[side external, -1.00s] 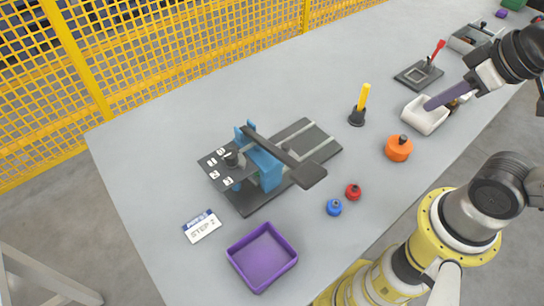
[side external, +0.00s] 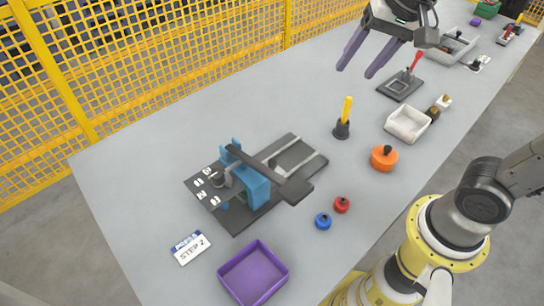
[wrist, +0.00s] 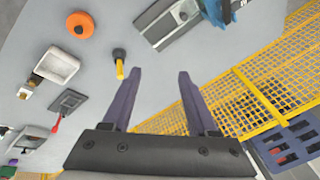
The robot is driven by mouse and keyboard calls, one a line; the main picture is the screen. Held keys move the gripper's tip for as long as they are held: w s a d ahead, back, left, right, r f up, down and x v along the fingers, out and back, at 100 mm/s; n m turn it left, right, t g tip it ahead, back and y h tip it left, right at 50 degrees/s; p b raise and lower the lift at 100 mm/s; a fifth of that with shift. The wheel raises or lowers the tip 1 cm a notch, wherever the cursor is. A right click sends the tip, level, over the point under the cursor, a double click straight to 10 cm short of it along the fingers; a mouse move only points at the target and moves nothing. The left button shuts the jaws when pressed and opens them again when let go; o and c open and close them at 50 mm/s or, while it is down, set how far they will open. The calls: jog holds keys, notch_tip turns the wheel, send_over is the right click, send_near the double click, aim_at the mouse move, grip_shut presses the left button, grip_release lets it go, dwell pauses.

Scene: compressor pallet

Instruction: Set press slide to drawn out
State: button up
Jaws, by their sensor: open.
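The press (side external: 257,184) stands on the left part of the table, with a blue frame on a dark base with pale rails (side external: 300,160). A long dark bar (side external: 262,170) crosses over the frame, and a plate with numbered white labels (side external: 203,186) and a black knob is at its left. I cannot tell for sure which part is the slide or how far out it stands. My gripper (side external: 356,71) is open and empty, high above the table, behind and right of the press. The wrist view shows both purple fingers (wrist: 160,76) apart, with part of the press (wrist: 180,20) at the top.
A yellow-handled tool (side external: 344,118) stands upright between press and white tray (side external: 408,123). An orange round part (side external: 384,158), red knob (side external: 341,204), blue knob (side external: 323,221) and purple bin (side external: 254,273) line the front. A "STEP 2" card (side external: 190,248) lies left. Yellow fencing (side external: 180,60) stands behind.

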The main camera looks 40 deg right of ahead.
jog(key=w+a+f+m+g, duration=0.1)
jog(key=w+a+f, duration=0.15)
jog(key=w, duration=0.35)
jog(key=g, duration=0.3)
send_over(272, 161)
notch_tip(272, 161, down, 11)
notch_tip(272, 161, down, 14)
jog(key=shift+r, duration=0.1)
grip_shut()
dwell(0.7)
